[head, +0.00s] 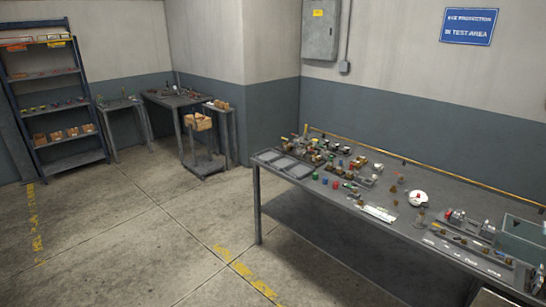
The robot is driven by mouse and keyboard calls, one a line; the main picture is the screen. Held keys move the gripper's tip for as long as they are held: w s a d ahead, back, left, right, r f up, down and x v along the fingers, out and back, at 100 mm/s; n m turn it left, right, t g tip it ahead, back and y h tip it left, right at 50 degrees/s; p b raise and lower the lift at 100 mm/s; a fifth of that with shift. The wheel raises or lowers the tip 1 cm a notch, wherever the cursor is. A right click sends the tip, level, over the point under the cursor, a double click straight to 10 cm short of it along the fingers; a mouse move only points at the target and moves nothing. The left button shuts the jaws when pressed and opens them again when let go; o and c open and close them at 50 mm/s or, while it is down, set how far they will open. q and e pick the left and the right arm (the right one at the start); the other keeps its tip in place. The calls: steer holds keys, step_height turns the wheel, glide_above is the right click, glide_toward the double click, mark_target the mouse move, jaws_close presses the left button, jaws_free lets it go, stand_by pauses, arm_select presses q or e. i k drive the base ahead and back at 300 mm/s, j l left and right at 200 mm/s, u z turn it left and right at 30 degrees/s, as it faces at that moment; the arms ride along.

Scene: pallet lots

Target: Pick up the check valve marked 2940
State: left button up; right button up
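Many small fittings and valve-like parts (352,163) stand on the long grey workbench (330,197) at the right. They show as red, green, black, white and brass-coloured pieces. I cannot read any number on them at this distance, so I cannot tell which one is the check valve marked 2940. More metal parts (456,216) sit in a row near the right end of the bench. Neither of my grippers shows in the head view.
A grey-green bin (522,238) stands at the bench's right end. A white round object (418,198) lies mid-bench. At the back left are a blue shelf rack (47,76), side tables and a small cart (204,166) with boxes. Concrete floor (150,230) in front is clear.

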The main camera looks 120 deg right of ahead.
mark_target(357, 165)
steer(key=z, duration=0.5)
steer(key=l+z, duration=0.1)
steer(key=z, duration=0.85)
steer(key=l+z, duration=0.1)
steer(key=z, duration=0.85)
steer(key=i+l+z, duration=0.1)
steer(key=z, duration=0.3)
steer(key=i+l+z, duration=0.15)
steer(key=z, duration=0.25)
steer(key=i+l+z, duration=0.1)
steer(key=z, duration=0.3)
steer(key=i+z, duration=0.2)
steer(key=z, duration=0.2)
steer(key=i+z, duration=0.15)
steer(key=z, duration=0.25)
